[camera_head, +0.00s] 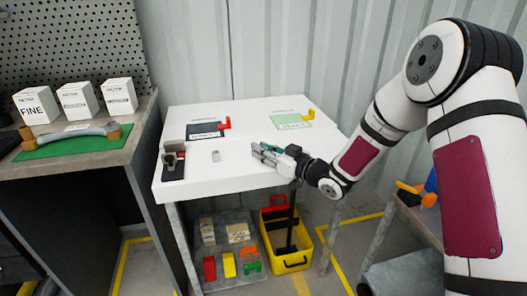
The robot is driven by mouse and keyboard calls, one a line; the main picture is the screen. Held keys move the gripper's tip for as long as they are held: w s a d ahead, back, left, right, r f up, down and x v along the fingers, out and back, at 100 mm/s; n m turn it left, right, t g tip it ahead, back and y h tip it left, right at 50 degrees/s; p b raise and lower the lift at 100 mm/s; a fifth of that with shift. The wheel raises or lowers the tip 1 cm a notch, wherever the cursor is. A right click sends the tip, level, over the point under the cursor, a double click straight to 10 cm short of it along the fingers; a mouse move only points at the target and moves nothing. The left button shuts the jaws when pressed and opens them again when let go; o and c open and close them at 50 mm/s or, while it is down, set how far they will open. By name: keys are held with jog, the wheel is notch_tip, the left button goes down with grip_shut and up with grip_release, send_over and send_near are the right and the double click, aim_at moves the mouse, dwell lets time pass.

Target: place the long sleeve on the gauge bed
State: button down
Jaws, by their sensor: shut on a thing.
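My gripper (261,151) is low over the right part of the white table (240,176), with its fingers pointing left. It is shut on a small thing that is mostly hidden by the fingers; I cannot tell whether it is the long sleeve. A dark fixture with a grey block (172,160), perhaps the gauge bed, sits at the table's left edge.
A dark labelled plate (203,131) and a green labelled plate (291,121), with red and yellow parts beside them, lie toward the back. A yellow crate (291,262) and coloured blocks are below. A bench with white boxes (75,98) stands left. The table's front middle is clear.

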jog(key=c, duration=1.4)
grip_release()
jog(key=shift+f, duration=0.15)
jog(key=shift+r, duration=0.25)
jog(key=p+v, duration=0.2)
jog(key=v, duration=1)
